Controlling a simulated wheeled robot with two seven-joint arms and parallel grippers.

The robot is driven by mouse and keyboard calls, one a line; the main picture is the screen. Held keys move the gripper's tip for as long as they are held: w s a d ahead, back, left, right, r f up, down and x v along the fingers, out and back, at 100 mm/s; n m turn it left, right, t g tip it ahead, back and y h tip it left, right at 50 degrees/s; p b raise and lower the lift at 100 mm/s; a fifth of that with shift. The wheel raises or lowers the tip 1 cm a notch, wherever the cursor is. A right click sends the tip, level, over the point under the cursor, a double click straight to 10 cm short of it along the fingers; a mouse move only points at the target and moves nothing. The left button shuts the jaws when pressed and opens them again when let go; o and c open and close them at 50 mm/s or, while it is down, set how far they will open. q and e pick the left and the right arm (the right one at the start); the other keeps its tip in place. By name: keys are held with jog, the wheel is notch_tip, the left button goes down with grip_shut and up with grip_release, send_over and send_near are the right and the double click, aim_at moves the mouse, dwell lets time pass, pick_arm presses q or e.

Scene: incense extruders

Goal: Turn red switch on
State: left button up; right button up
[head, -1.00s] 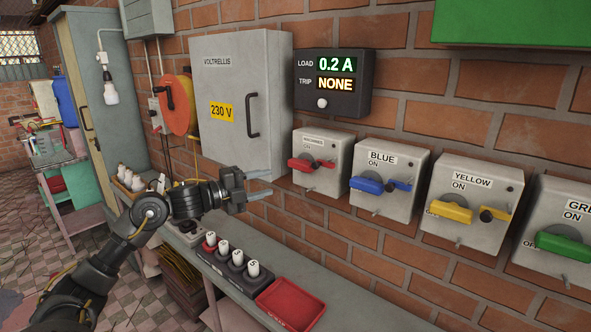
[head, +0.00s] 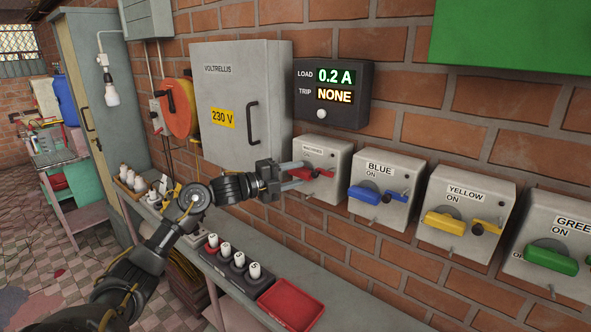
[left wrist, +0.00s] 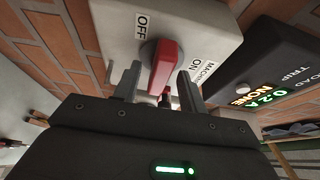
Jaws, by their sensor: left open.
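The red switch (head: 304,173) is a red rotary handle on a grey wall box (head: 331,190), first in the row of switch boxes. My left gripper (head: 293,175) is open, with its fingers reaching to the left end of the red handle. In the left wrist view, the red handle (left wrist: 163,67) lies between the two open fingers (left wrist: 158,84), with visible gaps beside it. The box there shows an OFF label on one side and an ON label on the other. My right gripper is not in view.
Blue (head: 365,195), yellow (head: 443,223) and green (head: 551,258) switches follow to the right. A load display (head: 331,94) hangs above, reading 0.2 A and NONE. A bench below holds a red tray (head: 290,303) and white-topped pegs (head: 239,259). A grey cabinet (head: 233,140) is at left.

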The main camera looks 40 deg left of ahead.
pick_arm(q)
jog(key=shift+w+d, duration=0.15)
jog(key=shift+w, duration=0.15)
grip_shut()
